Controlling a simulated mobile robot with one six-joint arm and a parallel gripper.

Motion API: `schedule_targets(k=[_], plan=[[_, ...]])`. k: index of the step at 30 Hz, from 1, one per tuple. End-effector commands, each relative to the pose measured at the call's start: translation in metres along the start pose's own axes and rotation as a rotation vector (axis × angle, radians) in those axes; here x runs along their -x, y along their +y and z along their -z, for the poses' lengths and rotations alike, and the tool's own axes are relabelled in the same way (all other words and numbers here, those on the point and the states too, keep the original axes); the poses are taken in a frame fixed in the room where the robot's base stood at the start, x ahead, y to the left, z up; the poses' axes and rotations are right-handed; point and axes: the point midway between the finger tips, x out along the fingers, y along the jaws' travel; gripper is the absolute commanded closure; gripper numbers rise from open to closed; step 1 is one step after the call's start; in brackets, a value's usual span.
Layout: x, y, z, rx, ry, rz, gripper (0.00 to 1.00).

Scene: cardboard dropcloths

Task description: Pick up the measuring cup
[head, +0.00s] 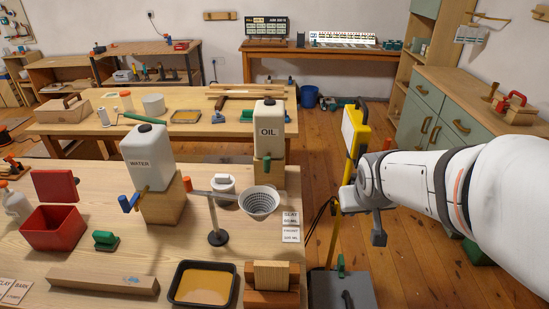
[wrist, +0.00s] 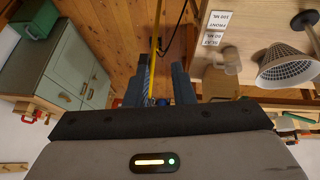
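A small clear cup (wrist: 229,60), which looks like the measuring cup, stands near the bench edge in the wrist view. It is beside the grey mesh funnel (wrist: 288,66) and the paper labels (wrist: 215,30). I cannot pick out this clear cup with certainty in the head view. My gripper (wrist: 163,75) is open, with nothing between its fingers. In the head view my gripper (head: 362,212) hangs off the right end of the near bench, apart from the cup.
On the near bench (head: 100,245) are the funnel (head: 259,203), a black stand (head: 217,236), a white lidded container (head: 222,184), the WATER jug (head: 149,158), the OIL jug (head: 268,130) and a shallow pan (head: 202,284). A yellow stand (head: 354,130) rises behind my gripper.

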Motion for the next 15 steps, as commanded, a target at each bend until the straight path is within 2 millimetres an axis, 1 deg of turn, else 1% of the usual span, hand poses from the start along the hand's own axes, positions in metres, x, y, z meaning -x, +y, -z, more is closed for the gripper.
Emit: schedule_targets(k=[1,2,3,5,6,8,9,11,12,15], plan=[[-0.028,-0.001,0.015,0.025,0.037,-0.002,0.78],[-0.041,-0.002,0.026,0.039,0.067,-0.002,0.78],[-0.058,-0.004,0.041,0.059,0.109,0.001,0.78],[-0.084,-0.009,0.060,0.090,0.169,0.012,0.78],[-0.101,-0.013,0.072,0.110,0.211,0.023,0.78],[-0.128,-0.021,0.089,0.140,0.272,0.044,0.78],[-0.145,-0.029,0.097,0.160,0.309,0.072,0.78],[-0.172,-0.041,0.108,0.187,0.366,0.111,0.78],[-0.189,-0.050,0.115,0.205,0.405,0.139,0.78],[-0.229,-0.073,0.124,0.243,0.494,0.223,0.78]])
